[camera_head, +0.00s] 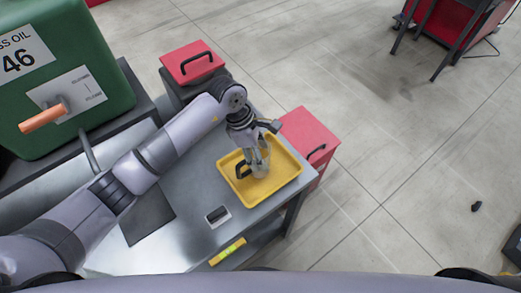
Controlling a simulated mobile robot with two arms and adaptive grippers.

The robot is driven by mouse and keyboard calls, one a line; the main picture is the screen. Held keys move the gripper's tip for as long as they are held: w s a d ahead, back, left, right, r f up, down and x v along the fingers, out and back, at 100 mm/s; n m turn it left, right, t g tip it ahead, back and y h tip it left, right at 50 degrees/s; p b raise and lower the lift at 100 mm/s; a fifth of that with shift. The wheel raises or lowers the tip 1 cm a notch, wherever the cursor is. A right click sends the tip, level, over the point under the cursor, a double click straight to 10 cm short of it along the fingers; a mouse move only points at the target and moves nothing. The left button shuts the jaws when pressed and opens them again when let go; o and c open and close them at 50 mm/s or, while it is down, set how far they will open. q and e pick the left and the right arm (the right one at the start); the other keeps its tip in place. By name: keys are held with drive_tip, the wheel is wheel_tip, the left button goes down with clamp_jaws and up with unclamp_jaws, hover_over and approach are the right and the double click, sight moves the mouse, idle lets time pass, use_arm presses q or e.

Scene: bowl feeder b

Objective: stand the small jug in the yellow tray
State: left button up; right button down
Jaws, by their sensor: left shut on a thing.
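The yellow tray (283,170) lies on the right end of the grey metal table. My left gripper (254,160) reaches down over the tray and is shut on the small jug (261,169). The jug looks greyish and partly see-through, with a dark handle on its left side. It appears upright inside the tray's outline, partly hidden by the fingers. I cannot tell whether its base touches the tray floor. My right gripper is not in view.
The metal table (190,235) has a dark square patch and a small slotted plate (217,216). A green oil tank (60,70) stands at the left. Red boxes (192,62) with black handles stand behind and beside the table. A yellow-green level (228,252) lies at the front edge.

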use_arm(q)
drive_tip(key=shift+f, duration=0.25)
drive_tip(key=o, duration=1.3)
drive_tip(key=shift+r, duration=0.25)
drive_tip(key=p+v, duration=0.5)
drive_tip(key=v, duration=0.6)
drive_tip(key=shift+a+r+p, duration=0.2)
drive_tip(key=shift+r+p, duration=0.15)
drive_tip(key=shift+p, duration=0.05)
drive_tip(key=shift+d, duration=0.1)
